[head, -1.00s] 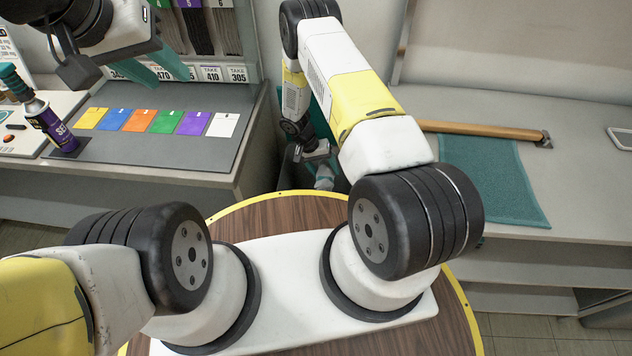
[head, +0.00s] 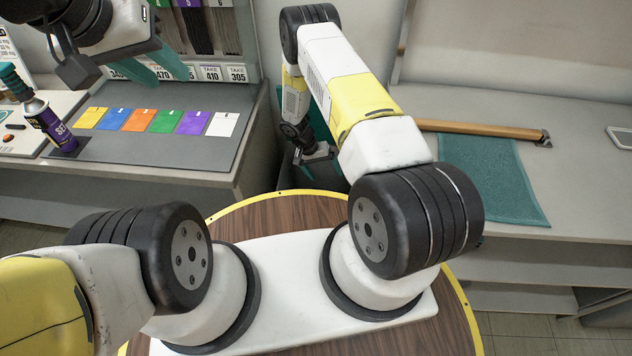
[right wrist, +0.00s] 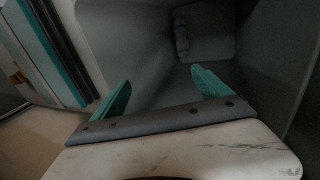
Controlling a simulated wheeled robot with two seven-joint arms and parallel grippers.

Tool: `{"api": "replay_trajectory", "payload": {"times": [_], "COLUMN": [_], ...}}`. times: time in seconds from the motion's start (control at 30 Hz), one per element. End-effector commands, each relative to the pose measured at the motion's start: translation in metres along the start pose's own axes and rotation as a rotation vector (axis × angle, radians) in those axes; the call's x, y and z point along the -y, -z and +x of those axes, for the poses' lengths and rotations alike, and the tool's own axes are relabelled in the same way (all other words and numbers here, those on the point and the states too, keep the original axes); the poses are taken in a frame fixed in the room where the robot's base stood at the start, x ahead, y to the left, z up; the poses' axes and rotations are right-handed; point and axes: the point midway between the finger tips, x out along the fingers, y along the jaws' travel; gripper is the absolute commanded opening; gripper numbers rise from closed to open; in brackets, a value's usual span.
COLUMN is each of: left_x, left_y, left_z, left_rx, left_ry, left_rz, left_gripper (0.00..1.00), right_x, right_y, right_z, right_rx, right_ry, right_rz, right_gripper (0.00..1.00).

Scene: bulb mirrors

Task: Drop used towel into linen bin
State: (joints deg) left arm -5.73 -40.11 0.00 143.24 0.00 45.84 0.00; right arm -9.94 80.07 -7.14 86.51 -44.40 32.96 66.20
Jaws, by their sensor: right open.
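My right gripper (right wrist: 160,92) is open in the right wrist view, its two teal fingers wide apart with nothing between them. It points down into a dark, grey-walled space (right wrist: 140,40) that looks like the inside of a bin. A dim roundish shape (right wrist: 181,36) lies inside; it is too dark to tell whether it is the towel. My left gripper (head: 158,72) hangs open and empty at the upper left, above the grey counter.
A teal mat or cloth (head: 490,178) lies on the right counter (head: 585,190) beside a wooden bar (head: 480,130). The left counter holds a purple spray can (head: 48,125) and a row of coloured cards (head: 165,121). A teal-edged panel (right wrist: 55,50) stands left in the wrist view.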

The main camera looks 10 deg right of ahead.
Motion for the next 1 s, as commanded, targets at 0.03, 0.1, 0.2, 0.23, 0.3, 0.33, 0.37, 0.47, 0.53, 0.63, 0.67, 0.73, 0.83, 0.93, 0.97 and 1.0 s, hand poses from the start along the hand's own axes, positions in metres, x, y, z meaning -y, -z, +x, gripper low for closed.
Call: {"api": "replay_trajectory", "payload": {"times": [0.03,0.1,0.2,0.23,0.3,0.33,0.37,0.47,0.53,0.63,0.67,0.73,0.83,0.93,0.97,1.0], "left_x": [0.0,0.0,0.0,0.0,0.0,0.0,0.0,0.0,0.0,0.0,0.0,0.0,0.0,0.0,0.0,0.0], "left_y": [0.0,0.0,0.0,0.0,0.0,0.0,0.0,0.0,0.0,0.0,0.0,0.0,0.0,0.0,0.0,0.0], "left_z": [0.0,0.0,0.0,0.0,0.0,0.0,0.0,0.0,0.0,0.0,0.0,0.0,0.0,0.0,0.0,0.0], "left_rx": [0.0,0.0,0.0,0.0,0.0,0.0,0.0,0.0,0.0,0.0,0.0,0.0,0.0,0.0,0.0,0.0], "left_ry": [0.0,0.0,0.0,0.0,0.0,0.0,0.0,0.0,0.0,0.0,0.0,0.0,0.0,0.0,0.0,0.0], "left_rz": [0.0,0.0,0.0,0.0,0.0,0.0,0.0,0.0,0.0,0.0,0.0,0.0,0.0,0.0,0.0,0.0], "left_gripper": [0.36,0.36,0.36,0.36,0.36,0.36,0.36,0.36,0.36,0.36,0.36,0.36,0.36,0.36,0.36,0.36], "right_x": [0.0,0.0,0.001,0.001,0.0,0.001,0.001,0.0,0.0,0.0,0.0,0.0,0.0,0.0,0.0,0.0], "right_y": [0.001,0.001,0.001,0.002,0.001,0.001,0.001,0.001,0.0,0.0,0.0,0.0,0.0,0.0,0.0,0.001], "right_z": [-0.005,-0.015,-0.033,-0.039,-0.05,-0.055,-0.059,-0.07,-0.074,-0.076,-0.076,-0.076,-0.076,-0.076,-0.076,-0.076], "right_rx": [-0.002,-0.003,-0.004,-0.004,-0.003,-0.003,-0.003,-0.003,-0.001,0.0,0.0,0.0,0.0,0.0,0.0,-0.001], "right_ry": [0.001,0.001,0.002,0.002,0.001,0.002,0.002,0.001,0.0,0.0,0.0,0.0,0.0,0.0,0.0,0.0], "right_rz": [0.0,0.0,0.001,0.0,0.0,0.0,0.0,0.0,0.0,0.0,0.0,0.0,0.0,0.0,0.0,0.0], "right_gripper": [0.87,0.87,0.87,0.87,0.87,0.87,0.87,0.87,0.87,0.87,0.87,0.87,0.87,0.87,0.87,0.87]}}
